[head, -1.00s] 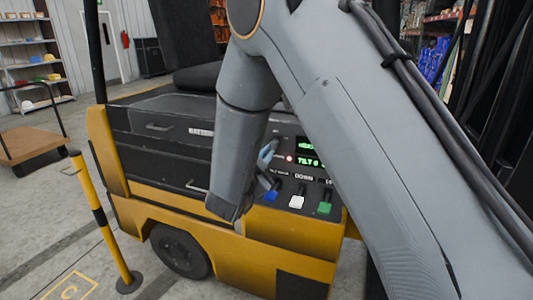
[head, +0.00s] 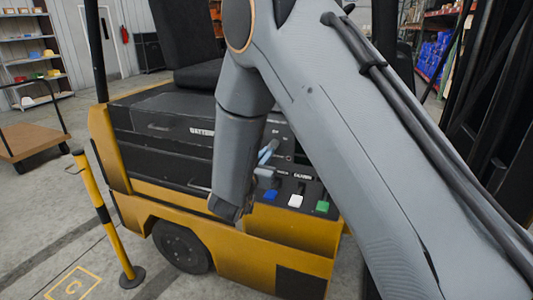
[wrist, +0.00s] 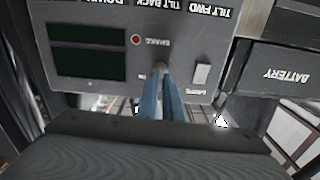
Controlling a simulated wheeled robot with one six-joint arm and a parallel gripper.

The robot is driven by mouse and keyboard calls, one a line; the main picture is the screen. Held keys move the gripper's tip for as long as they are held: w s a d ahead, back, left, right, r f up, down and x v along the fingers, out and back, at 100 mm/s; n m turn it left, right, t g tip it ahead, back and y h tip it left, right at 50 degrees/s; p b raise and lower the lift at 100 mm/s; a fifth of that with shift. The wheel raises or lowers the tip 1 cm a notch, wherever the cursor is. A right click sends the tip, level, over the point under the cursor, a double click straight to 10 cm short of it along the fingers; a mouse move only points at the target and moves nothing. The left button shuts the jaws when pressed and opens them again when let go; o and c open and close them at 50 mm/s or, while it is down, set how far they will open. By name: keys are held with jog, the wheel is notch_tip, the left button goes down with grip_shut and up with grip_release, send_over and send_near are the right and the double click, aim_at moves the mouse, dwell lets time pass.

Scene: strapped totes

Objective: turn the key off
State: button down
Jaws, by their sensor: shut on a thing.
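My gripper (wrist: 162,92) is shut on the key (wrist: 160,67) on the forklift's grey control panel (wrist: 110,25). Only a small part of the key shows at the fingertips; the fingers hide the rest. In the head view my gripper (head: 267,152) reaches the panel beside my arm, and the key is too small to make out there. Two display windows (wrist: 88,64) on the panel are dark in the wrist view. A small red light (wrist: 136,39) sits near the key, by the brake label.
A white rocker switch (wrist: 201,74) is close beside the key. Blue (head: 270,196), white (head: 295,200) and green (head: 322,206) levers stand in front of the panel. A black battery drawer (wrist: 280,80) adjoins it. A yellow-black post (head: 105,215) stands front left.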

jog(key=shift+n, duration=0.3)
jog(key=c, duration=1.9)
grip_release()
jog(key=b+v, duration=0.2)
jog(key=v, duration=0.5)
jog(key=shift+s+a, duration=0.1)
jog(key=shift+s, duration=0.3)
